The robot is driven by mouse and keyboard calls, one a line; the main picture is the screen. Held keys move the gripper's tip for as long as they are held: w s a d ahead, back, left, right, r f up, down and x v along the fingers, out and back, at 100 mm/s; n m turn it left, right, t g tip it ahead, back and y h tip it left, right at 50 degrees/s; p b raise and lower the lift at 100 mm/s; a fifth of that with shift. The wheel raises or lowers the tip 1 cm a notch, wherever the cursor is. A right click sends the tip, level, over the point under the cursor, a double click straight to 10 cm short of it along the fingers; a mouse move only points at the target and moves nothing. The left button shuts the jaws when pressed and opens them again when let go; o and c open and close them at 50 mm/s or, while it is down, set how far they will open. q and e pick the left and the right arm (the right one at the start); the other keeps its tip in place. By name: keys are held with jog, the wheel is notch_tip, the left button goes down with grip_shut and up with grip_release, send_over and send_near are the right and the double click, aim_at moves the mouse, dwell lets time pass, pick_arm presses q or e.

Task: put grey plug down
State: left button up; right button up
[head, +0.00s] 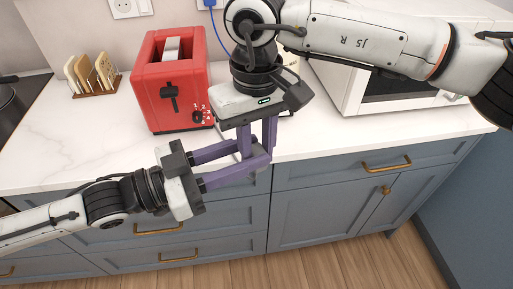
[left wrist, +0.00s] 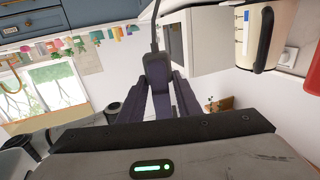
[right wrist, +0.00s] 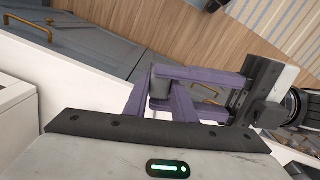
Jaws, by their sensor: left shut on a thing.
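The grey plug (right wrist: 160,91) is between the purple fingers of my left gripper (right wrist: 157,93), above the floor in front of the counter edge. In the left wrist view the plug (left wrist: 157,68) looks dark, with a thin cord running up from it. My left gripper (head: 252,154) is shut on it. My right gripper (head: 257,145) comes down from above, its fingertips crossing those of the left at the plug. Its fingers lie on either side of the plug; whether they press on it I cannot tell. In the head view the fingers mostly hide the plug.
A red toaster (head: 172,87) stands on the white counter (head: 45,135), with a rack of bread slices (head: 92,73) to its left. A white microwave (head: 350,85) stands at the right. A blue plug (head: 208,4) is at the wall.

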jog(key=c, duration=0.3)
pick_arm(q)
jog(key=o, duration=1.2)
pick_arm(e)
grip_shut()
pick_arm(q)
jog(key=shift+o, duration=0.2)
